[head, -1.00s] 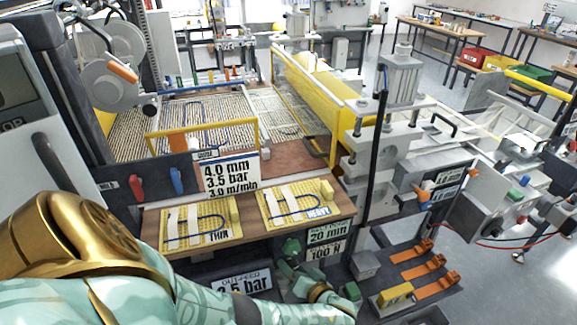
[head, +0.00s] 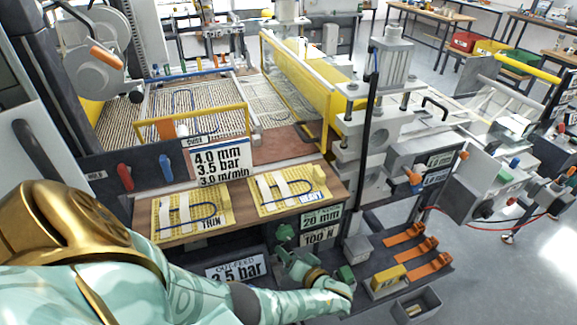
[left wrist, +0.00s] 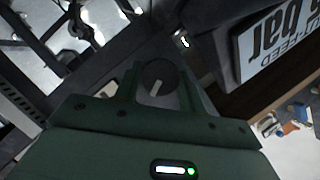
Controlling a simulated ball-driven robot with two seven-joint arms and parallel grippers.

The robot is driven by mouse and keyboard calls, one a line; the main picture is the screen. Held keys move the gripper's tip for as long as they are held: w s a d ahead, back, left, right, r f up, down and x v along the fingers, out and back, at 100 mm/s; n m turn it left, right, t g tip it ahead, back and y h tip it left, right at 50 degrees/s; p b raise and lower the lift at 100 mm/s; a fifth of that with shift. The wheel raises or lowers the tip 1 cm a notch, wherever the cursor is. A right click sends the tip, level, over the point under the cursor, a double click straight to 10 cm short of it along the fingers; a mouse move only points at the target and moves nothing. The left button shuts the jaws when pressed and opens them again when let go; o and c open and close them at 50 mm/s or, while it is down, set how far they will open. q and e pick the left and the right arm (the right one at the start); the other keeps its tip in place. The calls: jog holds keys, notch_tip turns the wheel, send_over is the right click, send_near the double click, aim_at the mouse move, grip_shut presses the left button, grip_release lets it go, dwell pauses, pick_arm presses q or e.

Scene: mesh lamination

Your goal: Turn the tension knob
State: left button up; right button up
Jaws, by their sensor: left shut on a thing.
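The tension knob (left wrist: 157,77) is a dark round knob with a pale pointer line, seen in the left wrist view. It sits between the two dark green fingers of my left gripper (left wrist: 158,88), which are shut on it from both sides. The pointer line is tilted from upright in that view. In the head view my left gripper (head: 290,262) is low at the front of the machine, below and left of the "100 N" sign (head: 320,236). The knob cannot be made out clearly there. My right gripper is not in view.
An "OUTFEED 3.5 bar" sign (head: 236,272) is left of my gripper. A wooden shelf with yellow sample boards (head: 190,213) lies above my forearm. Orange clamps (head: 410,250), a yellow block (head: 388,280) and a grey bin (head: 416,305) are to the right.

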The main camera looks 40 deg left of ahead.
pick_arm(q)
jog(key=m+g+y+b, duration=0.1)
jog(key=m+y+b, duration=0.1)
jog(key=m+b, duration=0.1)
jog(key=shift+f+m+b, duration=0.15)
jog(key=shift+m+b, duration=0.2)
jog(key=shift+m, duration=0.35)
jog(key=shift+w, duration=0.1)
jog(key=o, duration=1)
